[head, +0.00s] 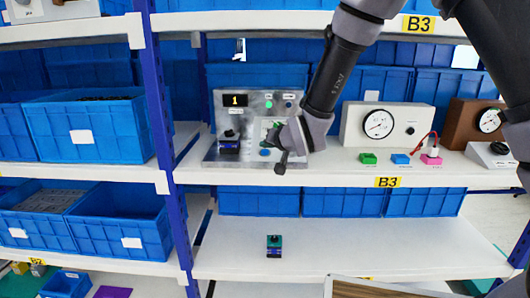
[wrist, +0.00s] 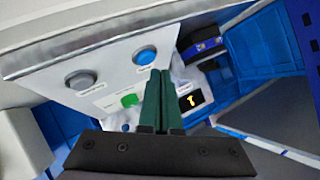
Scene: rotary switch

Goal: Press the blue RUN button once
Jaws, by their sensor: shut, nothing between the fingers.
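The control panel (head: 213,160) stands on the middle shelf in the head view, with a display (head: 235,100) reading 1. The blue button (wrist: 145,55) shows on the panel face in the wrist view; its label is too blurred to read. The button also shows low on the panel in the head view (head: 265,152). My gripper (wrist: 160,72) is shut and empty, its green fingertips just beside the button in the picture. Whether they touch it I cannot tell. In the head view my wrist covers the panel's right part.
A grey round button (wrist: 80,80) and a green one (wrist: 129,100) are near the blue button. A dark blue rotary switch (head: 228,147) is at the panel's left. A white gauge box (head: 360,125) stands to the right, with coloured blocks in front. Blue bins (head: 90,125) fill the left shelves.

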